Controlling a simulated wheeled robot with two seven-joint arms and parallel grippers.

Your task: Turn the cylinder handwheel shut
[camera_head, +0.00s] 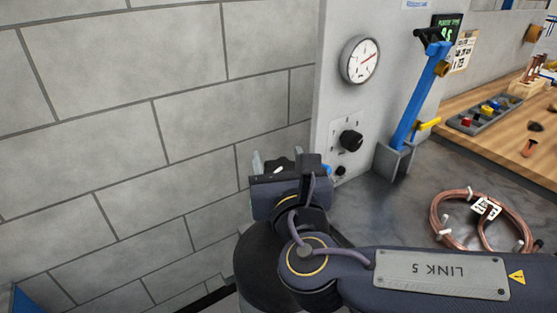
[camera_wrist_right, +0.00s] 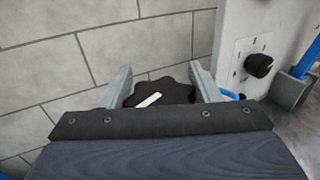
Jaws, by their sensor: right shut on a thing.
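The handwheel (camera_wrist_right: 172,94) is black with a lobed rim and a white mark on top. In the right wrist view it sits between the two grey fingers of my right gripper (camera_wrist_right: 160,88), which is shut on it. In the head view my right gripper (camera_head: 280,166) is at the lower middle, beside the grey panel, and its own wrist hides most of the handwheel. The cylinder below the handwheel is hidden. My left gripper is not in view.
The grey panel carries a round gauge (camera_head: 360,60) and a black knob (camera_head: 350,140). A copper coil (camera_head: 437,212) lies on the grey bench top. A block wall (camera_head: 120,130) fills the left.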

